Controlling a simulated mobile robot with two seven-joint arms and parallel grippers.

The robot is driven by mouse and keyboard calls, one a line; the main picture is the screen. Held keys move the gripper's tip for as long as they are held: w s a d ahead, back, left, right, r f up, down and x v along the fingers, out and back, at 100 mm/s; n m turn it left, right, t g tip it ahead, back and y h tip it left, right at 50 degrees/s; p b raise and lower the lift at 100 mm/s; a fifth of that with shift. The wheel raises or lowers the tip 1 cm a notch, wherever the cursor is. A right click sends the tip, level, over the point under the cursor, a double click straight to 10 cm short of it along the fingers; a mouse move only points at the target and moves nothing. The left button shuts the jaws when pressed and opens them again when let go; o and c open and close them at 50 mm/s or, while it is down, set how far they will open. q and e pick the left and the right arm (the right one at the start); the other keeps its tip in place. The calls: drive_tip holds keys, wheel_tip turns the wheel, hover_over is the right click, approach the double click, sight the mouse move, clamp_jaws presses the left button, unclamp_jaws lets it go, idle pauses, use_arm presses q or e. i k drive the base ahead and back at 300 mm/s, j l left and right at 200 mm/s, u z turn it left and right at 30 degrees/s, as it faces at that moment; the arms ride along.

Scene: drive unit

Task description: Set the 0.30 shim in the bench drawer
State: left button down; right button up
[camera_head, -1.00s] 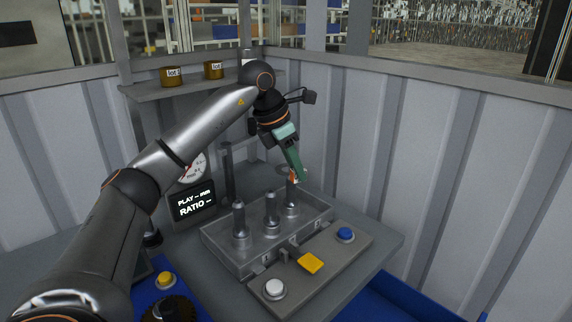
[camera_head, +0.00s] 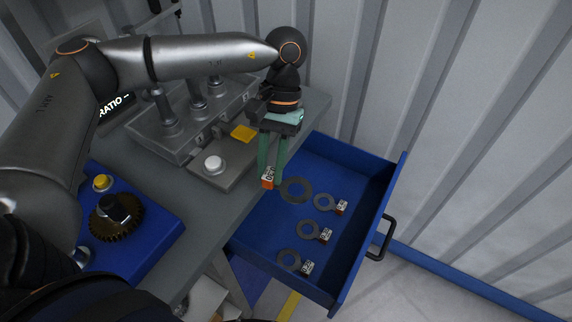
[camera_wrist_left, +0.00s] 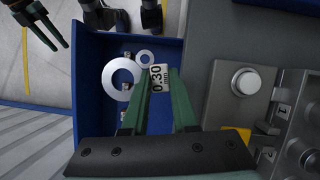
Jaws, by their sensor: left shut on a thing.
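My left gripper (camera_head: 271,180) is shut on the orange-and-white tag of the 0.30 shim (camera_head: 268,176). Its grey ring (camera_head: 296,190) sticks out beside the fingers, over the inner end of the open blue bench drawer (camera_head: 345,165). In the left wrist view, the tag reading 0.30 (camera_wrist_left: 158,79) sits between the green fingertips, with the large ring (camera_wrist_left: 111,75) to its left. I cannot tell whether the shim touches the drawer floor. My right gripper (camera_wrist_left: 48,28) shows at the upper left of the wrist view, empty, with its fingers apart.
Several tagged shims lie in the drawer: one (camera_head: 324,202) near the held ring, another (camera_head: 308,229), and one (camera_head: 289,258) near the front. A bench with a post fixture (camera_head: 170,140) and a white button (camera_head: 213,165) borders the drawer. A corrugated wall stands behind.

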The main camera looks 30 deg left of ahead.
sight(306, 210)
drive_tip(key=l+u, duration=0.15)
drive_tip(key=l, duration=0.3)
drive_tip(key=k+l+u, duration=0.15)
drive_tip(key=l, duration=0.25)
drive_tip(key=k+l+u, duration=0.1)
drive_tip(key=l, duration=0.35)
drive_tip(key=l+u, duration=0.2)
drive_tip(key=l, duration=0.25)
drive_tip(key=i, duration=0.35)
